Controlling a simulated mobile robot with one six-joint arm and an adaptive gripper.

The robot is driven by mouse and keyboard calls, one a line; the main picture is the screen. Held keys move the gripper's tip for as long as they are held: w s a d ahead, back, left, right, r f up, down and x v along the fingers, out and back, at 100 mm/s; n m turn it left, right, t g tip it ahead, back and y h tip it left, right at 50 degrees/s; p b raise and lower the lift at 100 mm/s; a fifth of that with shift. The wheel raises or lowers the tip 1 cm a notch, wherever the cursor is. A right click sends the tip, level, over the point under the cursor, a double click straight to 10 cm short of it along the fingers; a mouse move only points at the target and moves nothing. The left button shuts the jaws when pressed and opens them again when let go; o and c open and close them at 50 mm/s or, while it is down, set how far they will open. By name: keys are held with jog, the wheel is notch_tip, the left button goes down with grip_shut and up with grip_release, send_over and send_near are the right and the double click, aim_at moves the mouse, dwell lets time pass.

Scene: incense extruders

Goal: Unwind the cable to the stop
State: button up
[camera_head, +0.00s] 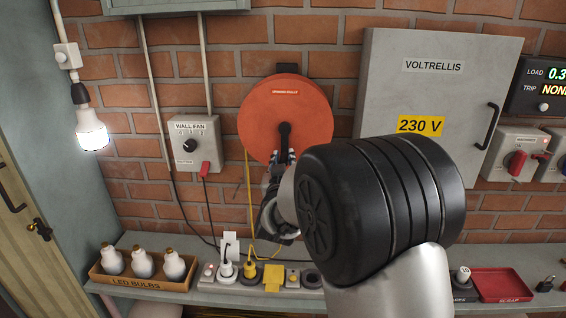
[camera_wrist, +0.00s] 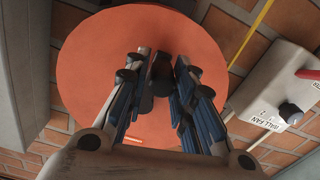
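The cable reel, a round orange drum (camera_head: 262,110), is mounted on the brick wall. It fills much of the wrist view (camera_wrist: 85,75). A black crank (camera_head: 285,131) sits at its middle, pointing down. A yellow cable (camera_head: 249,190) hangs from the reel's left side to the bench; in the wrist view the yellow cable (camera_wrist: 251,35) runs at upper right. My gripper (camera_head: 283,158) is at the crank's lower end. In the wrist view its fingers (camera_wrist: 162,72) stand on both sides of the black crank handle (camera_wrist: 161,77); whether they press on it is unclear.
A wall fan switch box (camera_head: 190,145) is left of the reel, and a grey 230 V cabinet (camera_head: 425,85) is at right. Below, the bench holds a socket strip with plugs (camera_head: 252,270), an LED bulb box (camera_head: 137,282) and a red scrap tray (camera_head: 502,285).

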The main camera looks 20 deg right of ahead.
jog(key=o, duration=0.3)
jog(key=shift+o, duration=0.2)
jog(key=v, duration=1.2)
jog(key=s+a+f+n+g+y, duration=0.1)
jog(key=s+a+g+y, duration=0.15)
jog(key=s, duration=0.35)
jog(key=s+a+f+n+g+y, duration=0.1)
jog(key=s+a+g+y, duration=0.1)
jog(key=s+g+y, duration=0.35)
jog(key=s+d+f+g+h, duration=0.1)
jog(key=s+d+f+g, duration=0.1)
jog(key=s, duration=0.9)
jog(key=s+d+f+g+h, duration=0.1)
jog(key=s+f+g, duration=0.1)
jog(key=s, duration=0.8)
jog(key=shift+s+d+f+g, duration=0.25)
jog(key=shift+s+d+g, duration=0.05)
jog(key=shift+s+d, duration=0.1)
